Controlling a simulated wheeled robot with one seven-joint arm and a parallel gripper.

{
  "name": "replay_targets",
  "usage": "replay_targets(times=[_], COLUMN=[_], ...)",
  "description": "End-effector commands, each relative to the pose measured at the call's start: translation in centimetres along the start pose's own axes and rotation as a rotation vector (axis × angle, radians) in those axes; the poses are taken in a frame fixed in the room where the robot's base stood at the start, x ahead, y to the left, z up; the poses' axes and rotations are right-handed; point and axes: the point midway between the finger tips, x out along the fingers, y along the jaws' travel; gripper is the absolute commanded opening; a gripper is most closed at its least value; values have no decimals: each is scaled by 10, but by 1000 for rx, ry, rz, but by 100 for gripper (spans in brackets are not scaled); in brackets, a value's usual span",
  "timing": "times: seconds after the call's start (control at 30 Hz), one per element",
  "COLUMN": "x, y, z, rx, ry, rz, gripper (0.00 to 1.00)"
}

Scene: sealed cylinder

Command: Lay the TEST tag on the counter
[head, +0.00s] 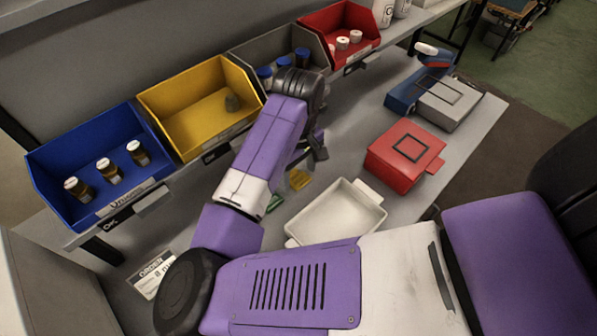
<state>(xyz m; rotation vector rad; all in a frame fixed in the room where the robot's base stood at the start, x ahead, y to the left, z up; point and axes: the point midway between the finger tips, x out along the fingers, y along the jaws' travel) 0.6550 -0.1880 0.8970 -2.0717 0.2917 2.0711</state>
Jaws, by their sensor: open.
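A small yellow tag-like piece (299,180) lies on the grey counter (352,140), and a green piece (275,203) lies nearer to me, partly hidden by my arm. No lettering is readable on either, so I cannot tell which is the TEST tag. My gripper (319,148) shows only in part beyond my purple arm, a little past the yellow piece in the picture. Its dark fingers are open, and I see nothing held between them. My wrist hides some of the counter beneath it.
A white tray (291,233) and a red box (380,158) stand to the right; a grey and blue device (448,105) is behind them. Blue (50,165), yellow (160,95), grey (245,52) and red (320,22) bins line the back. An order card (150,274) lies front left.

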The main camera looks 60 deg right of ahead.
Motion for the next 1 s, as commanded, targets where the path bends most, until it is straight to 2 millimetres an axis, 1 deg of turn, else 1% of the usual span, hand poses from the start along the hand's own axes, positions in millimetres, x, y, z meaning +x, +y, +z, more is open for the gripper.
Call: replay_targets(times=[0.17, 0.4, 0.5, 0.6, 0.73, 1.0], x=[-27, -78, -95, -108, -116, -119], y=[1, 1, 0, 0, 0, 0], z=[0, -1, -1, -1, 0, 0], rx=[1, 1, 3, 1, 2, 1], ry=[3, 4, 3, 3, 1, 0], rz=[2, 2, 0, 0, 0, 0], gripper=[70, 70, 70, 70, 70, 70])
